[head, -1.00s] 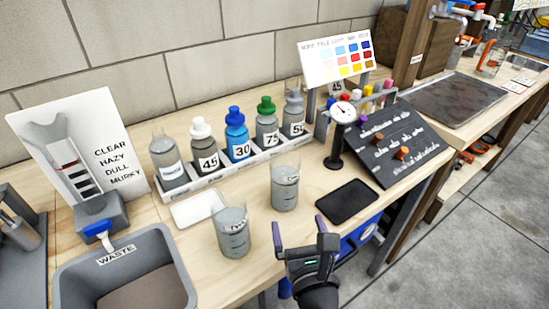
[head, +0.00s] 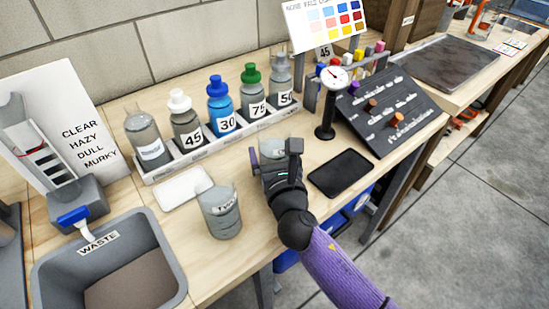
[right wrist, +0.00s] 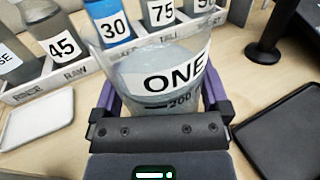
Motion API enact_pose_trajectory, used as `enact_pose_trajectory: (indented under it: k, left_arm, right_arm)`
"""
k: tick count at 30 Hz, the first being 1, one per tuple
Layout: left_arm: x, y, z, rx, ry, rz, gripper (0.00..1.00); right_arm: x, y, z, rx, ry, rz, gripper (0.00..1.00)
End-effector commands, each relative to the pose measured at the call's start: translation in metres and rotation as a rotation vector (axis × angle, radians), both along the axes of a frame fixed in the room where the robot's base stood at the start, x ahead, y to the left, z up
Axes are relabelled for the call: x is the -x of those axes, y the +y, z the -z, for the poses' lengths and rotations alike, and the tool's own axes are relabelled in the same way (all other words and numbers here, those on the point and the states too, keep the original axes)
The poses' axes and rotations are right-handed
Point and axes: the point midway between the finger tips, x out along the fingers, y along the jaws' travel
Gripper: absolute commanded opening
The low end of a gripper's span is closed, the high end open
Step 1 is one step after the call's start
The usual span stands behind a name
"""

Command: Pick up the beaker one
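Beaker one (head: 272,149) is a clear beaker of greyish liquid standing upright on the bench. In the right wrist view beaker one (right wrist: 158,78) shows its "ONE" label and a 200 mark. My right gripper (head: 277,162) is at it from the front, with purple fingers on either side. In the right wrist view the gripper (right wrist: 162,108) looks widely spread around the beaker; whether the fingers touch the glass is hard to tell. The gripper hides the beaker's lower part in the head view. My left gripper is not in view.
A second beaker (head: 221,212) stands to the left, close to my right gripper. A rack (head: 205,151) of several bottles is behind. A black pad (head: 341,173) and a dial gauge (head: 327,110) are on the right. A white tray (head: 181,188) and waste bin (head: 107,262) are left.

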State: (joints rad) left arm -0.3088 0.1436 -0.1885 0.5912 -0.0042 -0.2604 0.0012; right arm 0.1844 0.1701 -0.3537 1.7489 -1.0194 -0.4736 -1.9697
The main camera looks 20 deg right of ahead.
Motion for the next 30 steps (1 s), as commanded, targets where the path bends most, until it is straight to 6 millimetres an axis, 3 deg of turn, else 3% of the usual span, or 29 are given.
enact_pose_trajectory:
  k: [1, 12, 13, 23, 30]
  left_arm:
    - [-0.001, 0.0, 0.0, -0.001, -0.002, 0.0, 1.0]
    - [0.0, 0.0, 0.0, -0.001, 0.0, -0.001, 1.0]
    - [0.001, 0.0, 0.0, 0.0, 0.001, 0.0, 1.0]
    - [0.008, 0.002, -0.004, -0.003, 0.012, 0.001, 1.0]
    - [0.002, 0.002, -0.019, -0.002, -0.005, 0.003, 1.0]
  right_arm:
    - [0.0, 0.0, 0.0, 0.0, 0.0, 0.0, 0.83]
    - [0.0, 0.0, 0.0, 0.001, 0.0, 0.0, 0.05]
    - [0.0, 0.0, 0.0, 0.0, -0.001, 0.0, 0.02]
    - [0.0, 0.0, -0.003, 0.001, -0.001, 0.0, 0.02]
    - [0.0, 0.0, -0.023, 0.002, -0.005, -0.002, 0.02]
